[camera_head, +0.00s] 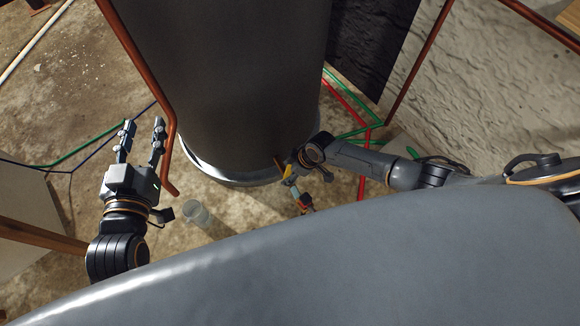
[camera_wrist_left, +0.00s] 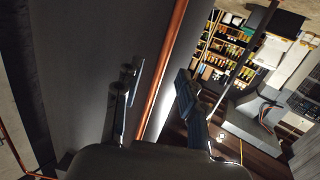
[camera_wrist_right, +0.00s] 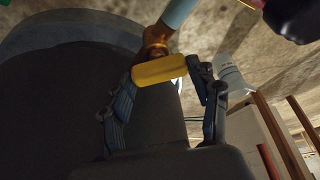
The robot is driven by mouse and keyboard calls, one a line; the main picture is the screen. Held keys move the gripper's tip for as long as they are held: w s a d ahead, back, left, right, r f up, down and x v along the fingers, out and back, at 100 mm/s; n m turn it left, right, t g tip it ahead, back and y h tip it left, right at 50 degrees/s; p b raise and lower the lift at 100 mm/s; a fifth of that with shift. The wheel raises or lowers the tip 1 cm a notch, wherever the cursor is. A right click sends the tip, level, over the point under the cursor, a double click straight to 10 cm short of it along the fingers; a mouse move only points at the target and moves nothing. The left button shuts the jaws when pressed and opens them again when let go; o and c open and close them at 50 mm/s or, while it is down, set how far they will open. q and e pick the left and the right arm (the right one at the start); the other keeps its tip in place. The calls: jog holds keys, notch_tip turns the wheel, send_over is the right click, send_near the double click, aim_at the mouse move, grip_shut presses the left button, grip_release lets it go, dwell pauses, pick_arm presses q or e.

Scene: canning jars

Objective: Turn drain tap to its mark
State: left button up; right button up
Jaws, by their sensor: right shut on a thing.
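The drain tap has a yellow handle (camera_wrist_right: 158,69) and a brass-coloured body (camera_wrist_right: 155,38), seen close in the right wrist view. In the head view the yellow handle (camera_head: 288,171) is small, low beside the foot of the dark tank (camera_head: 230,80). My right gripper (camera_head: 285,168) is at the tap, its fingers either side of the yellow handle and shut on it. I cannot make out the mark. My left gripper (camera_head: 143,128) is open and empty, left of the tank beside a copper pipe (camera_head: 152,80).
A clear cup (camera_head: 198,214) stands on the concrete floor near the tank's foot. Red and green pipes (camera_head: 345,100) run along the floor right of the tank. A stone wall (camera_head: 430,70) rises at the right. Shelves of jars (camera_wrist_left: 225,50) show in the left wrist view.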

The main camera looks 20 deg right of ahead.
jog(key=shift+s+a+r+m+t+h+p, duration=0.1)
jog(key=shift+m+t+h+p, duration=0.05)
jog(key=shift+m+p, duration=0.45)
jog(key=shift+a+r+m+t+h+p, duration=0.1)
jog(key=shift+m+t+h+p, duration=0.05)
jog(key=shift+m+p, duration=0.45)
jog(key=shift+m+h+p, duration=0.4)
jog(key=shift+m+p, duration=0.65)
jog(key=shift+m, duration=0.05)
jog(key=shift+m+t, duration=0.4)
jog(key=shift+s+m+h+p, duration=0.1)
jog(key=shift+m+h+p, duration=0.3)
jog(key=shift+m+p, duration=0.55)
jog(key=shift+f+m, duration=0.1)
jog(key=shift+m, duration=0.25)
pick_arm(q)
jog(key=s+a+f+g+y, duration=0.1)
jog(key=s+a+f+g, duration=0.2)
jog(key=s+f+g, duration=0.3)
jog(key=s+a+f+g+y, duration=0.2)
jog(key=s+f+g, duration=0.4)
jog(key=s+f, duration=0.3)
jog(key=shift+s+a+f+n+g+y+p, duration=0.15)
jog(key=shift+a+n+g+y+p, duration=0.2)
jog(key=shift+a, duration=0.25)
pick_arm(e)
jog(key=shift+m+t+h, duration=0.3)
jog(key=shift+m+h, duration=0.2)
jog(key=shift+m, duration=0.4)
jog(key=o, duration=1.1)
